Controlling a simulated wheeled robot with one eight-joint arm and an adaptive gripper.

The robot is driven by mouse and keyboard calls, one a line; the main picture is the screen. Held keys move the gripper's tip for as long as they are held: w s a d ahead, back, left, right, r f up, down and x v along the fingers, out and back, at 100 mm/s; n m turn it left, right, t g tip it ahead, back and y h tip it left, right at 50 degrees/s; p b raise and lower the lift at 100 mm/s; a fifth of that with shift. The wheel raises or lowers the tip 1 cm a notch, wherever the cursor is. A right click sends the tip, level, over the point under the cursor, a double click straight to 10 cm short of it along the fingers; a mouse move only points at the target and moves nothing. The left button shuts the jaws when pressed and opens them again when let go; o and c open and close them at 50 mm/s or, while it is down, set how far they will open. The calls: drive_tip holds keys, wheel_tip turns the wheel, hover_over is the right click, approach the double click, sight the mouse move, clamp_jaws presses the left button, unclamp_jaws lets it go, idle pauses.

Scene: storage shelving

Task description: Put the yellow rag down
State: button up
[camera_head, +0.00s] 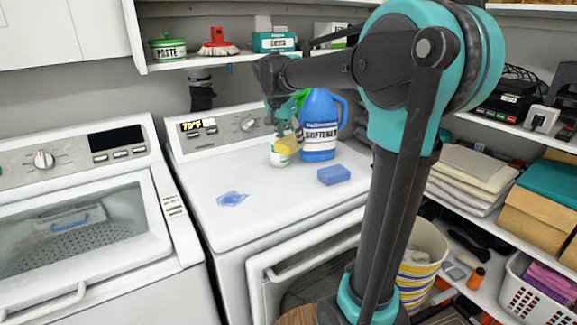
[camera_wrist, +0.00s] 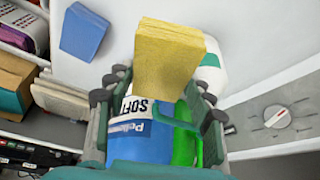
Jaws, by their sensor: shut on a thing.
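The yellow rag (camera_head: 287,145) is a folded, block-like cloth held over the top of the right-hand white machine (camera_head: 215,180). My gripper (camera_head: 283,124) is above it, pointing down, with its fingers closed around it. In the wrist view the rag (camera_wrist: 168,55) sticks out beyond the two fingers of my gripper (camera_wrist: 158,98). In the head view the rag overlaps a small white container (camera_head: 278,159); I cannot tell whether they touch.
A blue softener jug (camera_head: 320,125) stands close to the right of the rag. A blue sponge (camera_head: 334,175) and a flat blue patch (camera_head: 232,199) lie on the machine top. A shelf (camera_head: 185,62) with several items hangs above the back.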

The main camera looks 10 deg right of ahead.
sight(284, 143)
wheel_tip(284, 143, down, 9)
idle(0.4)
drive_tip(key=o, duration=0.8)
drive_tip(key=shift+f, duration=0.1)
drive_tip(key=v, duration=1.2)
